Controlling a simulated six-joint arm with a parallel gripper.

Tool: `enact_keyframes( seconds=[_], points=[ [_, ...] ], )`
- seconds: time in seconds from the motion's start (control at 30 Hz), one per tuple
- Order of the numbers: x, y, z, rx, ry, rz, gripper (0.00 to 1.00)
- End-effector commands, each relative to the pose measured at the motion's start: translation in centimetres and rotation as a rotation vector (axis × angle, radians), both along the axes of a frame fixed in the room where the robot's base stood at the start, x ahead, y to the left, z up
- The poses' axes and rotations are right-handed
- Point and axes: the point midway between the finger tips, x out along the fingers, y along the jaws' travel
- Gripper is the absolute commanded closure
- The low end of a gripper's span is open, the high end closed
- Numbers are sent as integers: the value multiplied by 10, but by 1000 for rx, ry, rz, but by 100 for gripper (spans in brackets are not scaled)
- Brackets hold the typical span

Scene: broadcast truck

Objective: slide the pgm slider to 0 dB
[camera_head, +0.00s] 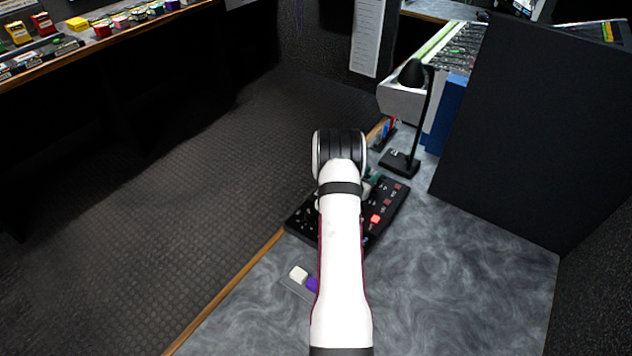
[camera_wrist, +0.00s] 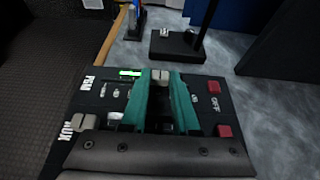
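The black control panel (camera_head: 298,222) lies on the grey desk, partly hidden by my arm in the head view. In the wrist view it carries a PGM label (camera_wrist: 84,85) at its far left and an AUX label (camera_wrist: 72,125) nearer. A pale slider cap (camera_wrist: 160,76), in line with the PGM end, sits between the teal fingertips of my gripper (camera_wrist: 161,80). The fingers appear to touch both sides of the cap. The scale marks beside it are hidden or too small to read. Another pale cap (camera_wrist: 84,122) sits by AUX.
A lit green display (camera_wrist: 130,73) and red buttons (camera_wrist: 215,87) flank the fingers. A microphone base (camera_head: 399,163) stands just behind the panel, and a dark partition (camera_head: 535,120) at right. Pale and purple caps (camera_head: 298,274) lie in front. The desk at right front is clear.

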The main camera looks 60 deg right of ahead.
Motion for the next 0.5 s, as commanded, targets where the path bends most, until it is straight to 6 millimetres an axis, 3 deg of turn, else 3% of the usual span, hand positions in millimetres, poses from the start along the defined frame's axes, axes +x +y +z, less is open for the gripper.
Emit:
enact_keyframes(
  seconds=[0.03, 0.17, 0.5],
  points=[
    [0, 0, 1, -2, -1, 0, 64],
    [0, 0, 1, -2, -1, 0, 41],
    [1, 3, 2, 0, 0, 1, 40]
  ],
)
